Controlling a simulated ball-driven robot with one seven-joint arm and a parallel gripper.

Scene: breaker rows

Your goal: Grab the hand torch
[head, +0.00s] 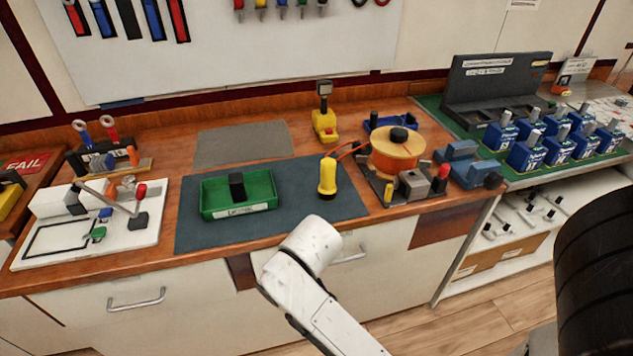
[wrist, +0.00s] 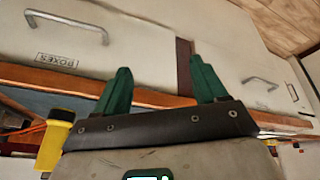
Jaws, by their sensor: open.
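The hand torch is most likely the yellow cylinder with a dark end (head: 327,178), standing on the right part of the dark mat near the front of the bench. A yellow body with a black end, apparently the same torch (wrist: 55,140), shows at the lower left of the wrist view, beside my gripper and outside its fingers. My gripper (wrist: 161,64) is open and empty, its two green fingers wide apart before the cabinet fronts. In the head view my white arm reaches up just in front of the bench edge; its fingers are hidden there.
A green tray (head: 222,212) with a black block inside stands left of the torch. An orange reel (head: 392,155) stands close on its right, with an orange cord by the torch. A yellow lamp-like device (head: 324,122) stands behind. The mat (head: 290,178) is bare between tray and torch.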

